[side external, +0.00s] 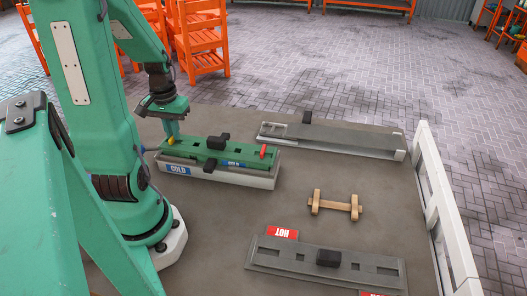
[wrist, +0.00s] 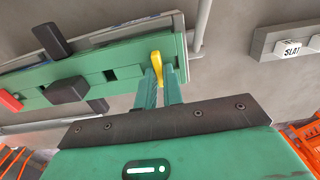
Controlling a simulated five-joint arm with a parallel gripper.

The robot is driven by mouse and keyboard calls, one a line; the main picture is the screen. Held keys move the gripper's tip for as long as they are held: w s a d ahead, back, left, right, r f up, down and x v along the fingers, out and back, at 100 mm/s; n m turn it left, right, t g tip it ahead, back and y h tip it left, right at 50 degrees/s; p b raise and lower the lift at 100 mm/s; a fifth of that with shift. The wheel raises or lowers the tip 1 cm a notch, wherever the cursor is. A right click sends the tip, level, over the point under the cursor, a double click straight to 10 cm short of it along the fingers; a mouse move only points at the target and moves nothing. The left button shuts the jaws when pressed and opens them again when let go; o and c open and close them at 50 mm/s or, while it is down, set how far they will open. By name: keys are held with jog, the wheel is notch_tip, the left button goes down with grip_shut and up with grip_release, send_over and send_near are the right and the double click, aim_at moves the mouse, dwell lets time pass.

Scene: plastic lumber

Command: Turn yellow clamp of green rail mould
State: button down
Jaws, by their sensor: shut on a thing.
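The green rail mould (side external: 217,150) sits in a pale holder (side external: 230,179) with a blue COLD label, near my arm's base. Its yellow clamp (side external: 171,140) is at the left end, partly hidden by my gripper. In the wrist view the yellow clamp (wrist: 156,67) stands at the end of the green mould (wrist: 110,72). My gripper (wrist: 160,84) has its green fingers shut on the yellow clamp. In the side view my gripper (side external: 172,128) points down onto that end. A red clamp (side external: 263,151) is at the mould's other end; it also shows in the wrist view (wrist: 11,101).
A grey mould (side external: 330,140) lies behind on the table. Another grey mould (side external: 325,262) with red HOT labels lies in front. A small wooden piece (side external: 335,206) lies between them. A white rail (side external: 440,205) edges the right side.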

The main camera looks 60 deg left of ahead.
jog(key=c, duration=1.5)
grip_release()
jog(key=shift+r, duration=0.1)
jog(key=shift+r, duration=3.85)
jog(key=shift+w, duration=0.1)
jog(key=shift+w+d+r+m+t, duration=1)
jog(key=shift+d+r+m, duration=0.5)
jog(key=shift+d, duration=2.35)
jog(key=shift+w+d+r+m+t, duration=0.85)
jog(key=shift+w+d+r+m, duration=0.55)
jog(key=shift+d, duration=2.4)
jog(key=shift+w+d+r+m+t, duration=0.85)
jog(key=shift+d+r+m, duration=0.65)
jog(key=shift+d, duration=2.35)
jog(key=shift+s+f, duration=0.1)
jog(key=shift+f, duration=0.15)
